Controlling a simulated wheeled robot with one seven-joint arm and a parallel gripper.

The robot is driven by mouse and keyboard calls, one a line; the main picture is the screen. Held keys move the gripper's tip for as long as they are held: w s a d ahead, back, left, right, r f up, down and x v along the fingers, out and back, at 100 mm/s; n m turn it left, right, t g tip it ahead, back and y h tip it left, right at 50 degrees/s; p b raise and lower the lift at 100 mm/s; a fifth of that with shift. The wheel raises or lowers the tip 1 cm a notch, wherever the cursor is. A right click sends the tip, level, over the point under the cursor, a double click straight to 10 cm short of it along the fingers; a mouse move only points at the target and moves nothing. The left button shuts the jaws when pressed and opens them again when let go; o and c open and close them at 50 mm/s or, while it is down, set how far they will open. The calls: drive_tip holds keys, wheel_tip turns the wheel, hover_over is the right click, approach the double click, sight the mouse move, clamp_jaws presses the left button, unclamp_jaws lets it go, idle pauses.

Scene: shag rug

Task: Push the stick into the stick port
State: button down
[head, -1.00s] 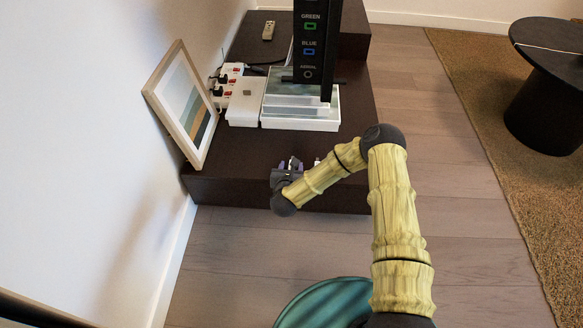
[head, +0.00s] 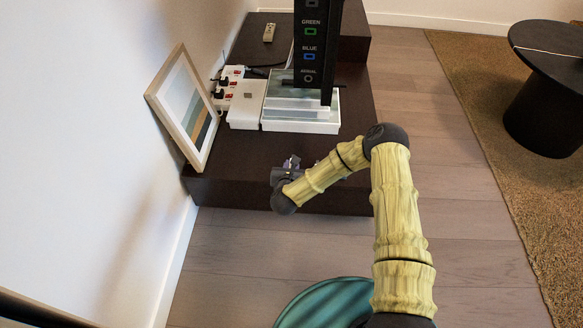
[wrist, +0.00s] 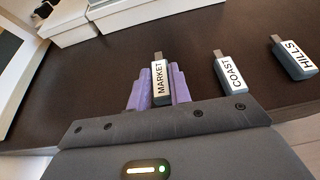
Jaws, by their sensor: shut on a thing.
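Three dark grey sticks with metal plugs and white labels lie in a row in the wrist view: MARKET (wrist: 159,82), COAST (wrist: 230,75) and HILLS (wrist: 293,58). My gripper (wrist: 158,85) has its purple fingers on both sides of the MARKET stick and is shut on it. The stick's metal end points away from my gripper. In the head view my gripper (head: 290,164) is low over the near end of the dark bench (head: 250,163), partly hidden by my arm. A black panel (head: 312,50) shows GREEN, BLUE and AERIAL sockets. I cannot make out the stick port.
A white box (head: 247,104) and a white tray-like box (head: 300,125) stand on the bench. A power strip (head: 226,85) with plugs and a leaning picture frame (head: 186,107) are at left. A remote (head: 269,32) lies farther back. The bench's near strip is mostly clear.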

wheel_tip(320, 180, up, 8)
drive_tip(key=p, duration=0.3)
drive_tip(key=shift+f+p, duration=0.1)
drive_tip(key=shift+p, duration=0.25)
drive_tip(key=shift+d, duration=0.1)
drive_tip(key=s+d+r+p, duration=0.1)
drive_tip(key=d+r+p, duration=0.2)
drive_tip(key=d, duration=0.3)
drive_tip(key=s+d+r+p, duration=0.1)
drive_tip(key=d+r+p, duration=0.2)
drive_tip(key=d+p, duration=0.1)
drive_tip(key=s+d+r+y+p, duration=0.1)
drive_tip(key=s+d+r+p, duration=0.1)
drive_tip(key=d, duration=0.5)
drive_tip(key=shift+d+r+n+p, duration=0.3)
drive_tip(key=shift+r+n+p, duration=0.15)
drive_tip(key=shift+p, duration=0.7)
drive_tip(key=shift+w+d, duration=0.1)
